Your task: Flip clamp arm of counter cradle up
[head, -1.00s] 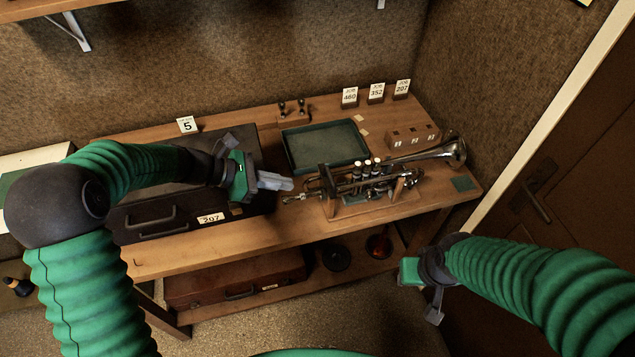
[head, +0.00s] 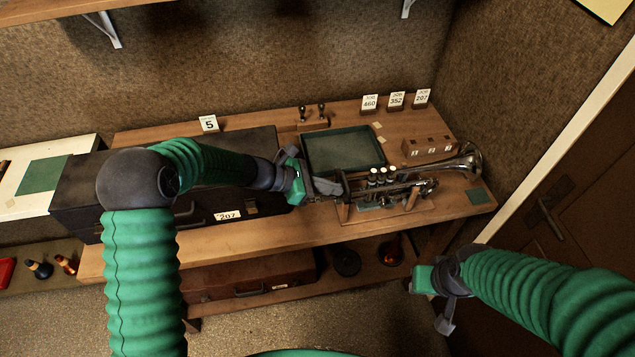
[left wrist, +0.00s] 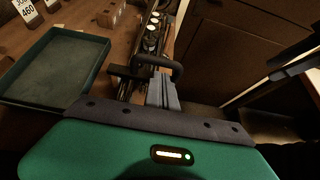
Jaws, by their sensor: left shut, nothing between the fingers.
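My left gripper (head: 327,187) is shut and empty, at the left end of the trumpet and cradle. In the left wrist view my shut fingers (left wrist: 162,92) lie by a dark bent bar (left wrist: 160,63), which may be the clamp arm; I cannot tell whether they touch. The clamp arm is not clear in the head view. My right gripper (head: 437,295) hangs in front of the bench, away from the cradle.
A green tray (head: 345,170) lies behind my left gripper. A dark case (head: 85,190) marked 207 stands left under my left arm. Job cards (head: 397,99) and a wooden block (head: 428,147) are at the back right. A brown case (head: 240,280) sits on the lower shelf.

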